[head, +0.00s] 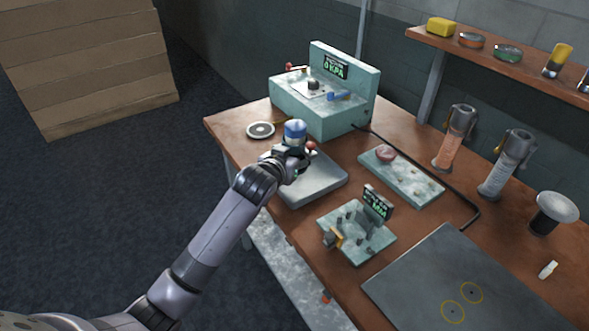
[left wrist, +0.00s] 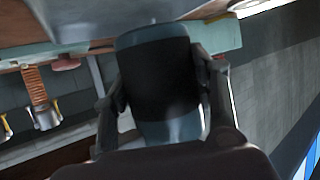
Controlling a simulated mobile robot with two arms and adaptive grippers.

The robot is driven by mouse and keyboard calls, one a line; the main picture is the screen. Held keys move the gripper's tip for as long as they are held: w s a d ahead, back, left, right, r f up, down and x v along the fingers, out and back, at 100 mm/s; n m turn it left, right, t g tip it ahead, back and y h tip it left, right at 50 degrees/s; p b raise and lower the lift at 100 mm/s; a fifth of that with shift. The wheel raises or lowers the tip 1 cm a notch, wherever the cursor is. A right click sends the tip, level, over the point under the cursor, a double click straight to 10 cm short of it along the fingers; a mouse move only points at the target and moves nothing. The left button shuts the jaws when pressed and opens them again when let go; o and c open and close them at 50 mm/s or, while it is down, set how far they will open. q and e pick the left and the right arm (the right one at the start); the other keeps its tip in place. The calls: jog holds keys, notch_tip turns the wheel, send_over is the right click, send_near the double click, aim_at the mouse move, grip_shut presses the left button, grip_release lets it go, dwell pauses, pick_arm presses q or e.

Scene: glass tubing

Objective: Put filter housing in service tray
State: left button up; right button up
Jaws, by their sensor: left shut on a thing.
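The filter housing appears to be the blue-topped cylinder (head: 295,130) in the head view. It shows large in the left wrist view as a dark cylinder (left wrist: 160,75) with a blue-grey end. My left gripper (head: 293,153) is shut on it, one finger on each side. In the head view the gripper hides its lower part, and I cannot tell whether it touches anything below. A flat pale grey tray (head: 322,182) lies under and beside the gripper. I cannot tell for sure which tray is the service tray. My right gripper is not in view.
A pale green console (head: 357,112) reading 0 KPA stands behind, with a round disc (head: 261,129) to its left. A pale tray (head: 424,188) with a pinkish piece, a small fixture (head: 352,246) and a dark mat (head: 415,285) lie to the right.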

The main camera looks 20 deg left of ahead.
pick_arm(q)
jog(key=shift+f, duration=2.4)
jog(key=shift+f, duration=0.1)
jog(key=o, duration=1.3)
jog(key=shift+f, duration=0.1)
jog(key=shift+c, duration=0.2)
jog(key=shift+r, duration=0.25)
jog(key=v, duration=1.2)
jog(key=shift+f, duration=0.15)
